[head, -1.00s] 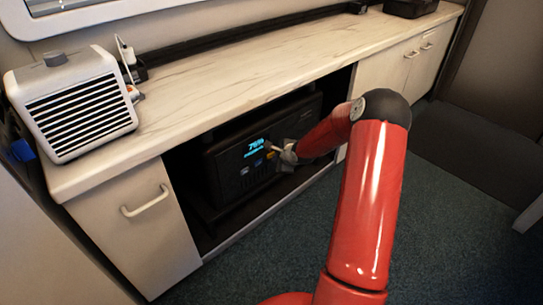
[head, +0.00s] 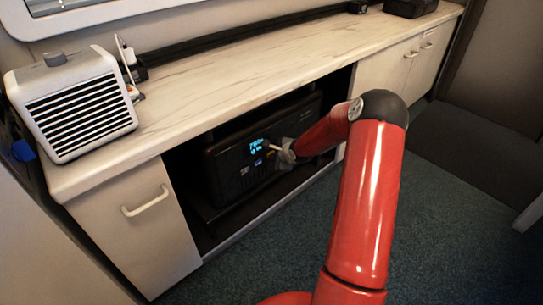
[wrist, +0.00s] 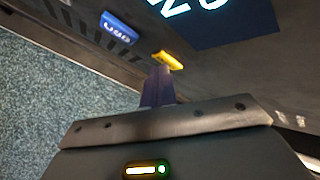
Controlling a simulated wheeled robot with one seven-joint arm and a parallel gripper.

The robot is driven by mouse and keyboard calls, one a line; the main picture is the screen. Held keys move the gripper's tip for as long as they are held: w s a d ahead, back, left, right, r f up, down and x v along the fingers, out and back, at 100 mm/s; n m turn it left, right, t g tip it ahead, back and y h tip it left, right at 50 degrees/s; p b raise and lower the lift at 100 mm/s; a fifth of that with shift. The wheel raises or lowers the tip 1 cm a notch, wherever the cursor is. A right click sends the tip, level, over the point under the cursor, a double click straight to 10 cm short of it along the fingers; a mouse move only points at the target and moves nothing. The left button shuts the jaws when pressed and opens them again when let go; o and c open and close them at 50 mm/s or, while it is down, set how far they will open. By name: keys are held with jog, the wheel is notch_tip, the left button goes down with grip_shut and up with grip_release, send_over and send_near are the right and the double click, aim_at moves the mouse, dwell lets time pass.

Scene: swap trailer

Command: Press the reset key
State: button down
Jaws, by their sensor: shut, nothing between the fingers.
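A black power unit (head: 228,178) with a lit blue display (head: 256,146) sits in the open bay under the counter. My gripper (head: 271,147) is shut and empty, reaching from the right to the unit's front, just beside the display. In the wrist view the shut fingertips (wrist: 160,84) point at a small glowing yellow key (wrist: 168,61) on the panel, at or very near it; I cannot tell if they touch. A blue key marked USB (wrist: 119,27) is up and left of it. Part of the display (wrist: 235,18) shows at the top. No reset label is readable.
The pale counter (head: 230,85) overhangs the bay. A drawer front (head: 135,215) bounds it on the left, cupboard doors (head: 385,70) on the right. A white slatted heater (head: 75,105) stands on the counter. The floor (head: 245,275) in front is clear.

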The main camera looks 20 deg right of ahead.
jog(key=shift+s+d+p, duration=0.3)
jog(key=shift+s+p, duration=0.05)
jog(key=shift+s, duration=0.45)
jog(key=shift+s+d+p, duration=0.3)
jog(key=shift+s+p, duration=0.05)
jog(key=shift+s, duration=0.45)
jog(key=shift+s+d+p, duration=0.25)
jog(key=shift+s+p, duration=0.1)
jog(key=shift+s, duration=0.4)
jog(key=shift+s+d+p, duration=0.3)
jog(key=shift+s+p, duration=0.05)
jog(key=shift+s, duration=0.45)
jog(key=shift+r, duration=0.1)
